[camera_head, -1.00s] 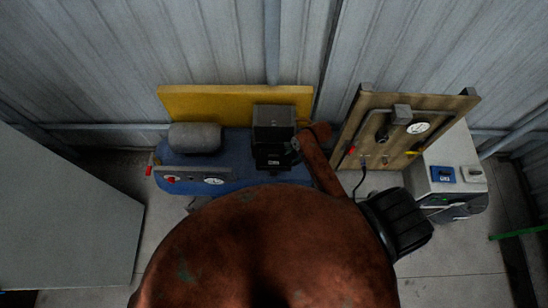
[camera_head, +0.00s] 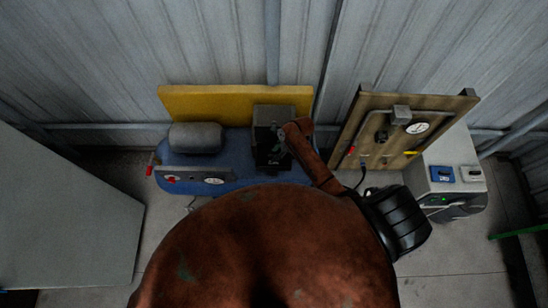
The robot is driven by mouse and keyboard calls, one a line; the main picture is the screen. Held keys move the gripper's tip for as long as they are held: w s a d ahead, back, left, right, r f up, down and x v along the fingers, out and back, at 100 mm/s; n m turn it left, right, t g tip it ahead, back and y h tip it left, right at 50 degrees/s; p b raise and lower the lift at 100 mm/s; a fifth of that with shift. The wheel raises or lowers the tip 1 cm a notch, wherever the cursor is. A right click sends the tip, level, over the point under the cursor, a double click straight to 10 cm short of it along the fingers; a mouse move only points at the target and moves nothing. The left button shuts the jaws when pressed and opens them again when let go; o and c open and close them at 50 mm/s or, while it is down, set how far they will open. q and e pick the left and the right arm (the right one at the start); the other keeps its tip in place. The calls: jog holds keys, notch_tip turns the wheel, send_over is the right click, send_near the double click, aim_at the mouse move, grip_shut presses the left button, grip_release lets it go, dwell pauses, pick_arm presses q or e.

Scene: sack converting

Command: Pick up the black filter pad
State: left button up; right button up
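I cannot make out the black filter pad for certain. A dark box (camera_head: 265,115) stands on the blue machine (camera_head: 226,172), and its dark front is now partly covered by my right wrist. My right gripper (camera_head: 276,150) is small, dark and blurred in front of this box; whether its fingers are open or shut does not show. I cannot tell whether it touches the box. My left gripper is not in view.
A grey roll (camera_head: 195,137) lies on the blue machine before a yellow panel (camera_head: 205,103). A wooden panel (camera_head: 372,118) with a gauge leans at right, beside a white machine (camera_head: 462,160) with blue and grey pieces. A grey cabinet (camera_head: 65,215) stands at left.

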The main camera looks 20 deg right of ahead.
jog(key=shift+a+f, duration=0.2)
jog(key=shift+f, duration=0.3)
jog(key=shift+c, duration=0.7)
grip_shut()
